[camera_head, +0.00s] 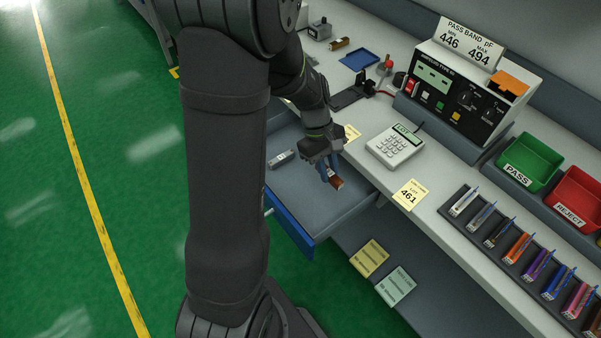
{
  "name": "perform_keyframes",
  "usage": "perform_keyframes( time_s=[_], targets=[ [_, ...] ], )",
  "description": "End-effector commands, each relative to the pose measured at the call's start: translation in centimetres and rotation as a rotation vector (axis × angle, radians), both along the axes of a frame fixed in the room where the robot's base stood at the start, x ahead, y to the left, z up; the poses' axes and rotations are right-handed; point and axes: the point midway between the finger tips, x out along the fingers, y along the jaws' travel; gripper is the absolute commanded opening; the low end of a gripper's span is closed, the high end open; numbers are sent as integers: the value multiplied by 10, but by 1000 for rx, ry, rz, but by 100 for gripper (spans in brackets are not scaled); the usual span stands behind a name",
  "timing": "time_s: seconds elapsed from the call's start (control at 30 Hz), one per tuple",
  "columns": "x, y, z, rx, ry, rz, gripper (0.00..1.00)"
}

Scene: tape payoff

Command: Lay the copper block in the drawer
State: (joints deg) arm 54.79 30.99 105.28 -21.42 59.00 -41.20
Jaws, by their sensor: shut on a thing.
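The copper block (337,183) is a small brown piece at the tip of my gripper (331,173). My gripper is shut on it and points down over the open drawer (316,205). The drawer is grey inside with a blue front, and it is pulled out from the bench. I cannot tell whether the block touches the drawer floor. A small grey metal block (282,159) lies in the drawer, left of my gripper. My arm hides part of the drawer's left side.
On the bench are a calculator-like keypad (395,146), a tester (455,95), a green PASS bin (530,162), a red REJECT bin (577,200) and a dark rack (510,255) of several coloured items. Yellow note cards (410,195) lie near the bench edge.

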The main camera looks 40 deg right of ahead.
Motion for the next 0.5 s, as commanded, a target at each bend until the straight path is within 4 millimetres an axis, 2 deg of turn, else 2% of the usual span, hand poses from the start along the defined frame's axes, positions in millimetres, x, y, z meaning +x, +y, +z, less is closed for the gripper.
perform_keyframes(
  time_s=[0.3, 0.5],
  targets=[
    [68, 14, -42, 3, 2, 6, 0],
    [101, 19, -61, 1, 0, 2, 0]
  ],
)
